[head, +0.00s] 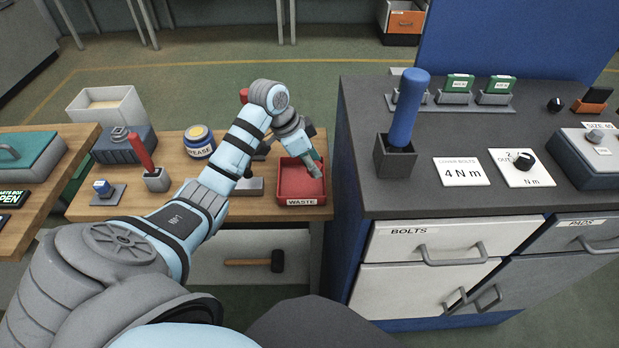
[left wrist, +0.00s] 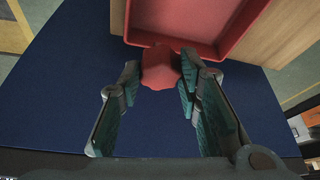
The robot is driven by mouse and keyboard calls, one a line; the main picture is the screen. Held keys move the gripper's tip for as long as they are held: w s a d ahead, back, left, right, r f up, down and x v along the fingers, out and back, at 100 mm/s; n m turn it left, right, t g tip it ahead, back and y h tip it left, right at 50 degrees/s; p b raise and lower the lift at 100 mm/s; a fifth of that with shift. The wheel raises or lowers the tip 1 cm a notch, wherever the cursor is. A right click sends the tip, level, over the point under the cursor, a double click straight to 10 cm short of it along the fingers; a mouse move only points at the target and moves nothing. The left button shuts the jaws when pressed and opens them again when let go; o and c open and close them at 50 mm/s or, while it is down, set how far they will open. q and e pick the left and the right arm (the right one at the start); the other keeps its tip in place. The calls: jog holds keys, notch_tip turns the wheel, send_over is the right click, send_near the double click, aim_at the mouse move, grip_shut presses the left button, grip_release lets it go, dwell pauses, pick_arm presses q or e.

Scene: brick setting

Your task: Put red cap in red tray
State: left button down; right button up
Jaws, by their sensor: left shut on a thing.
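The red tray (head: 287,186), marked WASTE, sits at the right end of the wooden bench, beside the dark-topped cabinet. My left gripper (head: 314,168) is over the tray's right part in the head view, pointing down. In the left wrist view my left gripper (left wrist: 160,76) is shut on the red cap (left wrist: 160,65), a lobed piece between the fingertips. There the cap overlaps the near rim of the tray (left wrist: 185,18) in the picture; whether they touch I cannot tell. In the head view the cap is hidden by the gripper. My right gripper is not in view.
The cabinet (head: 434,217) with a blue side rises close to the right of the tray. On it stands a blue-handled tool (head: 408,108) in a holder. A grease tin (head: 200,143) and a red-handled tool (head: 141,150) stand left of my arm. The tray's visible floor looks empty.

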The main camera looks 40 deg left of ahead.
pick_arm(q)
jog(key=f, duration=0.1)
jog(key=w+f, duration=0.2)
jog(key=shift+a+f, duration=0.2)
jog(key=shift+f, duration=0.2)
jog(key=shift+s+f+b, duration=0.2)
jog(key=shift+f+b, duration=0.15)
jog(key=shift+f, duration=0.45)
jog(key=shift+s+d+f, duration=0.1)
jog(key=shift+s+f, duration=0.4)
jog(key=shift+s+r, duration=0.25)
jog(key=shift+s, duration=0.35)
jog(key=shift+w+f, duration=0.1)
jog(key=shift+w, duration=0.05)
jog(key=shift+w+f, duration=0.25)
jog(key=shift+f, duration=0.05)
jog(key=c, duration=1.5)
grip_release()
jog(key=shift+w+f, duration=0.1)
jog(key=shift+w, duration=0.1)
jog(key=shift+o, duration=0.3)
jog(key=shift+s+r, duration=0.25)
jog(key=shift+r, duration=0.05)
jog(key=p+v, duration=0.2)
jog(key=v, duration=1)
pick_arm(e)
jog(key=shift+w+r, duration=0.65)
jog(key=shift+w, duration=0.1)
pick_arm(q)
jog(key=shift+w, duration=0.1)
